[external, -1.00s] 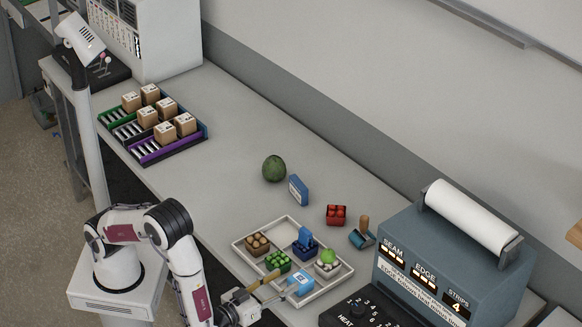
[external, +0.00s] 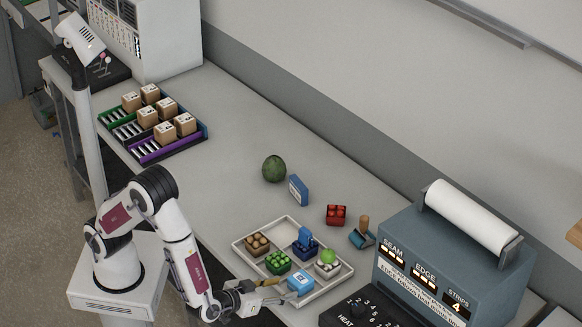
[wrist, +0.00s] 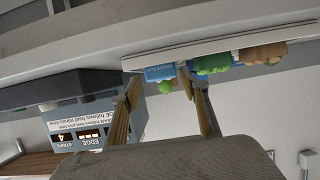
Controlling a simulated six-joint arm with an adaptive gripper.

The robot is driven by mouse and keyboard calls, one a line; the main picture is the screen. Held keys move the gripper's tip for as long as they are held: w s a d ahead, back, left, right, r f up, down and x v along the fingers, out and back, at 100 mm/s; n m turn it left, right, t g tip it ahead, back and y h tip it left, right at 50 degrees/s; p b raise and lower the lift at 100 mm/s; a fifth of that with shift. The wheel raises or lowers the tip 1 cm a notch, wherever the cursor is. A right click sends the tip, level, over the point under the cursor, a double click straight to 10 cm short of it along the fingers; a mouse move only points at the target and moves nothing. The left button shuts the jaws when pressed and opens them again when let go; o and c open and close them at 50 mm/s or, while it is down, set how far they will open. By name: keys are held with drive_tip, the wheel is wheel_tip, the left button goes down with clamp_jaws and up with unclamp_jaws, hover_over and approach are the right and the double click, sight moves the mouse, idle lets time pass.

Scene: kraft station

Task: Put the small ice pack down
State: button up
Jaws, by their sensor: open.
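The small ice pack (external: 300,283), a light-blue and white block, rests in the near right part of the white tray (external: 243,250). In the wrist view the blue ice pack (wrist: 160,73) shows at the tray's edge, beyond the fingertips. My gripper (external: 281,290) is open at the tray's near edge, beside the ice pack. In the wrist view its two fingers (wrist: 160,92) are spread apart with nothing held between them. Whether a fingertip touches the pack cannot be told.
The tray also holds a brown block (external: 257,243), a green block (external: 278,262), a blue block (external: 306,243) and a pale carton with a green ball (external: 328,258). The seam machine (external: 440,265) stands close at right.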

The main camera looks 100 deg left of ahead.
sight(301, 285)
drive_tip(key=shift+x, duration=1.3)
drive_tip(key=shift+r+x, duration=0.15)
drive_tip(key=shift+x, duration=1.15)
drive_tip(key=shift+r+x, duration=0.15)
drive_tip(key=shift+x, duration=1.15)
drive_tip(key=shift+w+a, duration=0.1)
drive_tip(key=shift+a, duration=0.05)
drive_tip(key=c, duration=0.9)
drive_tip(key=shift+r, duration=0.25)
drive_tip(key=shift+r, duration=4.8)
